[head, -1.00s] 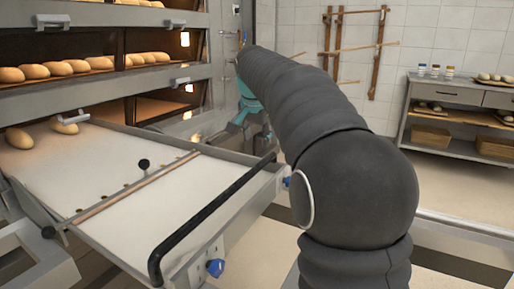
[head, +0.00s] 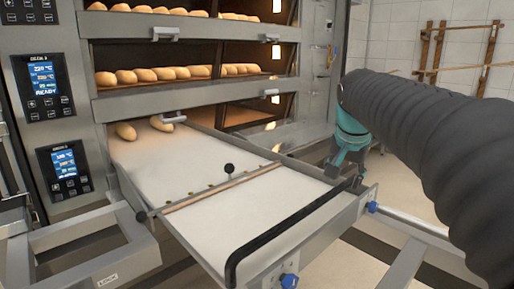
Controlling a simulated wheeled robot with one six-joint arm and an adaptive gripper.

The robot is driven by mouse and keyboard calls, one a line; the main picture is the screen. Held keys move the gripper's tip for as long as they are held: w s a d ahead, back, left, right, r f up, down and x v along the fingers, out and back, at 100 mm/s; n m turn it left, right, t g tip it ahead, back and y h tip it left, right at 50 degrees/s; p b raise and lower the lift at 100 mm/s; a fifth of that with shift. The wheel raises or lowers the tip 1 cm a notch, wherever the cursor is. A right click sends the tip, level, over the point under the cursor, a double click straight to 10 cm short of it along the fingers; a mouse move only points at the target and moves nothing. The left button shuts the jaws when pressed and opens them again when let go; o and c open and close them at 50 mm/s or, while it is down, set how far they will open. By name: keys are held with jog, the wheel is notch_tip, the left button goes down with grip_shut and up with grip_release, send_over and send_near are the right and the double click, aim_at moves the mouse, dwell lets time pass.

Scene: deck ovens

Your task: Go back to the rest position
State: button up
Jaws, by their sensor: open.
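My dark-sleeved arm reaches in from the right side of the head view, with a teal wrist at its end. My gripper (head: 347,180) is small and dark below that wrist, near the right rail of the loader. It is open, and I see nothing held in it. The white loader belt (head: 215,185) slopes out of the oven to the left of my gripper. Two loaves (head: 126,131) lie at its far end by the oven mouth. I cannot tell exactly how far my gripper is from the loader frame.
The loader's black handle bar (head: 290,230) and metal rails stand in front. A wooden rack (head: 455,50) hangs on the tiled wall. Open floor shows at right.

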jog(key=s+a+f+n, duration=0.1)
jog(key=s+f+n, duration=0.1)
jog(key=s+f, duration=0.3)
jog(key=s+a+f+n+y, duration=0.1)
jog(key=s+f, duration=0.4)
jog(key=s, duration=0.6)
jog(key=s+a+f+n, duration=0.3)
jog(key=s+f, duration=0.3)
jog(key=s, duration=0.2)
jog(key=shift+s+a+f+n+t, duration=0.15)
jog(key=shift+s+n+t, duration=0.2)
jog(key=shift+n, duration=0.25)
